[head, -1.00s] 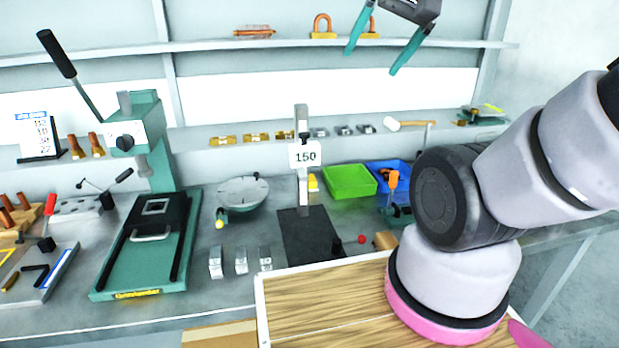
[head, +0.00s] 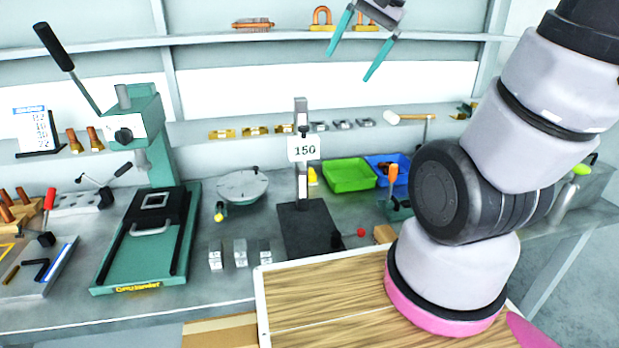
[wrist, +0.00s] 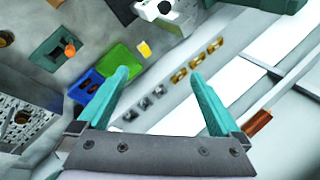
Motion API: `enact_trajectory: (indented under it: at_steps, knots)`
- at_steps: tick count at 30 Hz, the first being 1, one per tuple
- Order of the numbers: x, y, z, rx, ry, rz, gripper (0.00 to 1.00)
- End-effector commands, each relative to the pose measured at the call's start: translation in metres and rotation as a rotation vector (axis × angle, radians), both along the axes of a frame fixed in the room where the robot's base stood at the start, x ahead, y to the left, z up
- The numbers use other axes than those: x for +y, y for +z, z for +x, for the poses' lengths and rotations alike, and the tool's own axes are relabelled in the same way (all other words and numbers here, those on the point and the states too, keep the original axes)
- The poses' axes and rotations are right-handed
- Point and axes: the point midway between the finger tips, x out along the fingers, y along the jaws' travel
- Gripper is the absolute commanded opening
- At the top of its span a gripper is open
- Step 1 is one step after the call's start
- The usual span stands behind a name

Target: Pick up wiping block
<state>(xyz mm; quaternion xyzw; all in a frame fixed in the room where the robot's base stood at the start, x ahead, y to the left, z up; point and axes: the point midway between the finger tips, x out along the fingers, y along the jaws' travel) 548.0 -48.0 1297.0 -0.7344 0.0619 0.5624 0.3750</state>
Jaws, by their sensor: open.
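My gripper (head: 349,66) is open and empty, high in front of the upper shelf. Its two teal fingers spread apart in the wrist view (wrist: 159,76), with nothing between their tips but background further off. I cannot tell for sure which thing is the wiping block. A reddish-brown block (head: 253,24) lies on the upper shelf, left of my gripper and apart from it. A similar brown piece (wrist: 257,122) shows beyond the right finger in the wrist view. A small tan block (head: 384,234) sits on the bench, partly hidden behind my arm.
Padlocks (head: 321,18) stand on the upper shelf (head: 420,36) close to my fingers. Below are a green bin (head: 348,174), a blue bin (head: 402,163), a gauge stand (head: 301,190) marked 150 and a green press (head: 150,230). A wood-topped board (head: 330,295) lies in front.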

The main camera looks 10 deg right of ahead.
Motion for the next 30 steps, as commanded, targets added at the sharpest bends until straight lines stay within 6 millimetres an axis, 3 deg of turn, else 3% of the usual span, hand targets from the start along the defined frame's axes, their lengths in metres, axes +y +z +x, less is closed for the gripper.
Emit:
enact_trajectory:
  at_steps: [3,11,18,24,30]
  knots:
    - [0.002,-0.024,0.035,0.128,-0.084,0.089,1.0]
    - [0.002,-0.093,0.104,0.38,-0.298,0.244,1.0]
    - [-0.005,-0.179,0.157,0.586,-0.514,0.329,1.0]
    - [-0.013,-0.246,0.182,0.702,-0.66,0.361,1.0]
    - [-0.015,-0.275,0.19,0.745,-0.722,0.37,1.0]
